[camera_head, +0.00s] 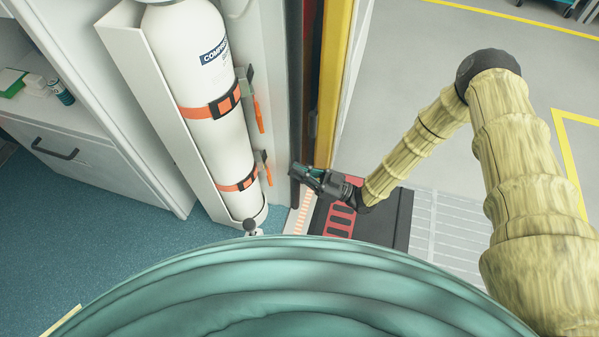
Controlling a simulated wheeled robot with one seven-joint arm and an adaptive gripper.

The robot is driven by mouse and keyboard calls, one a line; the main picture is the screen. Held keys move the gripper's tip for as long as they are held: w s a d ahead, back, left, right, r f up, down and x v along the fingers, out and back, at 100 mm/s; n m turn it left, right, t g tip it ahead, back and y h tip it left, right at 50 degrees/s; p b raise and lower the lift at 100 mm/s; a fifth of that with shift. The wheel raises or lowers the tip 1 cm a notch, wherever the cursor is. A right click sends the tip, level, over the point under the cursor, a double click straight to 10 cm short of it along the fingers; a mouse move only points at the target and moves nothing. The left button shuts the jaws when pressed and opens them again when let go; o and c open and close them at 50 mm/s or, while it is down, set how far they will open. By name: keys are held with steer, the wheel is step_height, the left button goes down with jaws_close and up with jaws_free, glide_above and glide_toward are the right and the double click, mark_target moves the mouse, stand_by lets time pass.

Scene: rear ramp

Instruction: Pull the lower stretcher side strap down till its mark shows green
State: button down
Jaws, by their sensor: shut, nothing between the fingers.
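A white gas cylinder (205,95) stands in a white holder at the left of centre. The upper orange strap (212,107) and the lower orange strap (237,184) go around it, each with a dark buckle at its front. To the right of the cylinder, one orange tail (258,113) hangs from a grey fitting, and a lower orange tail (266,173) hangs below it from a second fitting. My gripper (296,172) is shut and empty, to the right of the lower tail and looking apart from it. I cannot make out a colour mark on the lower strap.
A yellow post (335,75) and dark door edge rise just behind my gripper. A dark step with a red pattern (340,220) lies below it. A white cabinet (90,150) stands at left. Grey floor opens at right.

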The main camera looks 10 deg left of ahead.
steer(key=w+a+f+b, duration=0.1)
steer(key=a+b, duration=0.3)
steer(key=a, duration=0.2)
steer(key=shift+w+a+f+b, duration=0.15)
steer(key=shift+a+f+b, duration=0.2)
step_height(320, 180, down, 3)
steer(key=shift+f+b, duration=0.1)
steer(key=shift+b, duration=0.3)
stand_by(0.4)
